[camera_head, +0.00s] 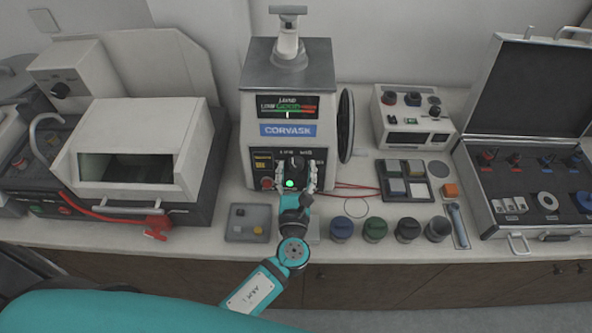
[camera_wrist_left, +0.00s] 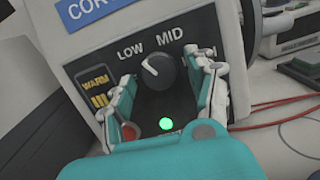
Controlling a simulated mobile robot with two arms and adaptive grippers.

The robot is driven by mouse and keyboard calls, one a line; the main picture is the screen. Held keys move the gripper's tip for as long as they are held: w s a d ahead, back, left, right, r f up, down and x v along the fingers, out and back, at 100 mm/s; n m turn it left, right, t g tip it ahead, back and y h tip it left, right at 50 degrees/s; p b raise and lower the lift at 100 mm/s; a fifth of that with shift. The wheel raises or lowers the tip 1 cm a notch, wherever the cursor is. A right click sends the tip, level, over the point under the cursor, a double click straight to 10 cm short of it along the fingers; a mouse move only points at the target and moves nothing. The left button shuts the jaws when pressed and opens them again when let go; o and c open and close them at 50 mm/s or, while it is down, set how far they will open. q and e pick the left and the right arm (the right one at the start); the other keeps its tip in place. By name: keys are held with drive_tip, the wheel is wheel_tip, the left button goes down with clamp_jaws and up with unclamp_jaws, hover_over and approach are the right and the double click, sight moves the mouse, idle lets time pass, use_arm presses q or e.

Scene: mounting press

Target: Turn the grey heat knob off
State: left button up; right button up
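The mounting press (camera_head: 287,120), marked CORVASK, stands at the back middle of the bench. Its grey heat knob (camera_wrist_left: 158,72) is on the lower front panel, below the LOW and MID labels. The knob's white pointer mark is at its upper left, between LOW and MID. A lit WARM label (camera_wrist_left: 95,80) is left of the knob, and a green light (camera_wrist_left: 166,124) glows below it. My left gripper (camera_wrist_left: 170,86) is open, its fingers on either side of the knob with gaps visible. In the head view the left gripper (camera_head: 297,172) is at the panel. My right gripper is not in view.
A red button (camera_wrist_left: 130,131) is by the left finger. Several dark cups (camera_head: 375,230) and a small grey tray (camera_head: 248,222) stand along the bench front. Red wires (camera_head: 350,187) run right of the press. An open case (camera_head: 520,180) is at the far right.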

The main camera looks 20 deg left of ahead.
use_arm(q)
drive_tip(key=c, duration=1.1)
drive_tip(key=shift+f+n+y+b, duration=0.15)
drive_tip(key=shift+n+y+b, duration=0.15)
drive_tip(key=shift+n+b, duration=0.6)
drive_tip(key=n+b, duration=0.1)
drive_tip(key=n, duration=0.1)
drive_tip(key=n+b, duration=0.1)
drive_tip(key=n, duration=0.1)
drive_tip(key=shift+d+g+y+b, duration=0.2)
drive_tip(key=shift+g+y+b, duration=0.1)
drive_tip(key=shift+y, duration=0.1)
drive_tip(key=n+b, duration=0.2)
drive_tip(key=n, duration=0.2)
drive_tip(key=shift+g+y, duration=0.3)
drive_tip(key=shift+y, duration=0.1)
drive_tip(key=shift+w+d+r+n+g+b, duration=0.1)
drive_tip(key=shift+n+b, duration=0.1)
drive_tip(key=shift+n, duration=0.35)
drive_tip(key=shift+s+a+r+n+g+b, duration=0.1)
drive_tip(key=shift+n+b, duration=0.15)
drive_tip(key=shift+n, duration=0.35)
drive_tip(key=shift+w+d+r+n+g+b, duration=0.1)
drive_tip(key=shift+n+b, duration=0.1)
drive_tip(key=shift+n, duration=0.35)
